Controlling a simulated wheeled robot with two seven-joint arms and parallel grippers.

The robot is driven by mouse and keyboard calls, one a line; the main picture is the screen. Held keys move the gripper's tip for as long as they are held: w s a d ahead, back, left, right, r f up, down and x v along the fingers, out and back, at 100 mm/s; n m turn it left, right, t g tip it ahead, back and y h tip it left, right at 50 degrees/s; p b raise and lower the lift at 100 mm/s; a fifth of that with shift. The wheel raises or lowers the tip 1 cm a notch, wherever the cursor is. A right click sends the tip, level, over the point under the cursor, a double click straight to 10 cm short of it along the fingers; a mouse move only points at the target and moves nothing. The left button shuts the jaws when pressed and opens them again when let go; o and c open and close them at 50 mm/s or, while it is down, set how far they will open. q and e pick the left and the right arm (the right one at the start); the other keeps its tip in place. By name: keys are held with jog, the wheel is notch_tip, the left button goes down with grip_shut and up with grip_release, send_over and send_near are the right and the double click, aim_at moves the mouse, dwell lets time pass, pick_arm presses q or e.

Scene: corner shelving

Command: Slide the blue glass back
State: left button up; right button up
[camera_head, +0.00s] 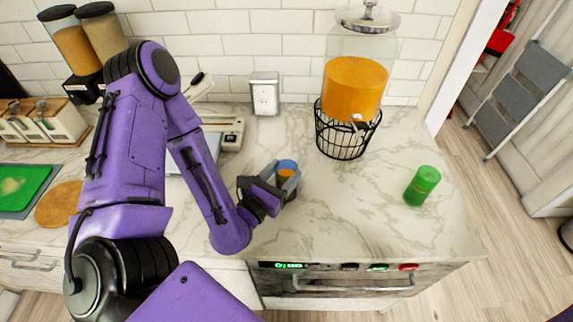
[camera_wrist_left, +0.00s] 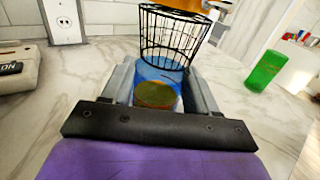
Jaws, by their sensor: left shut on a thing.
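The blue glass (camera_head: 288,164) stands on the marble counter, left of the drink dispenser, with something orange visible in it. My left gripper (camera_head: 284,178) is shut on the glass, one finger on each side of it. In the left wrist view the blue glass (camera_wrist_left: 157,88) sits between the two grey fingers of the gripper (camera_wrist_left: 160,92), and its lower part is hidden behind the gripper body. My right gripper is not in view.
A dispenser of orange drink (camera_head: 353,90) stands in a black wire stand (camera_head: 345,140) at the back. A green glass (camera_head: 422,186) stands to the right. A kitchen scale (camera_head: 225,132) and wall socket (camera_head: 264,95) are behind left. The counter between the two glasses is clear.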

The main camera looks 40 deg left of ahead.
pick_arm(q)
jog(key=shift+s, duration=0.15)
jog(key=o, duration=1.4)
jog(key=shift+o, duration=0.2)
